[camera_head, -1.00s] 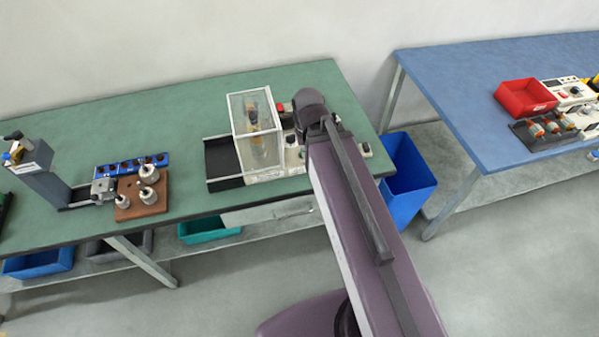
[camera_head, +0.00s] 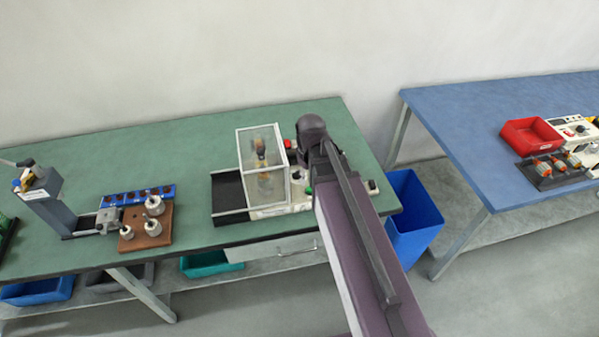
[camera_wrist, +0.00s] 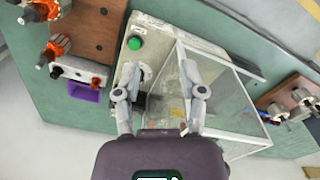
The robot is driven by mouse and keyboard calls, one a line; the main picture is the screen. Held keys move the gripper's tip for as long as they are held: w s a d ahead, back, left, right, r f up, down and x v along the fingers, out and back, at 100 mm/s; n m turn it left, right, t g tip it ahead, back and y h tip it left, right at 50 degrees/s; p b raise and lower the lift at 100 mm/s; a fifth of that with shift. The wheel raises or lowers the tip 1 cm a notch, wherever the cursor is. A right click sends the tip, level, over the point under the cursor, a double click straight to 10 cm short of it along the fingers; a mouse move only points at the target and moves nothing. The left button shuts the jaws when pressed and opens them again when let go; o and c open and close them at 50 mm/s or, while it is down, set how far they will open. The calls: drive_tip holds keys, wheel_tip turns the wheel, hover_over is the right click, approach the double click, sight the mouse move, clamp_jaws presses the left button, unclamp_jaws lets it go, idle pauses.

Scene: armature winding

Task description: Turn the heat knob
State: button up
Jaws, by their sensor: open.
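In the head view a machine with a clear guard box (camera_head: 262,165) stands on the green bench, on a pale base (camera_head: 284,209). In the wrist view the same guard (camera_wrist: 222,100) is to the right, beside a pale panel with a green button (camera_wrist: 134,43). A small dark and white round part below that button is partly behind my left finger; I cannot tell whether it is the heat knob. My gripper (camera_wrist: 160,82) is open, its fingers spread above the panel and the guard's near edge, with nothing between them. In the head view my arm hides the gripper.
A small box with knobs (camera_wrist: 80,72) and a purple bin (camera_wrist: 83,92) lie left in the wrist view. A brown block with metal parts (camera_head: 146,226) and a grey stand (camera_head: 60,200) are on the bench's left. The blue table (camera_head: 470,130) is at right.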

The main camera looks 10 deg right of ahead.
sight(297, 174)
drive_tip(key=w+n, duration=1.4)
drive_tip(key=w, duration=0.1)
drive_tip(key=shift+w+d+f+n, duration=0.2)
drive_tip(key=shift+w+d+n, duration=0.1)
drive_tip(key=shift+n, duration=0.1)
drive_tip(key=shift+s+f+b, duration=0.1)
drive_tip(key=shift+f+b, duration=0.05)
drive_tip(key=shift+b, duration=0.2)
wheel_tip(297, 174, down, 14)
drive_tip(key=b, duration=1.3)
drive_tip(key=shift+r, duration=0.25)
clamp_jaws()
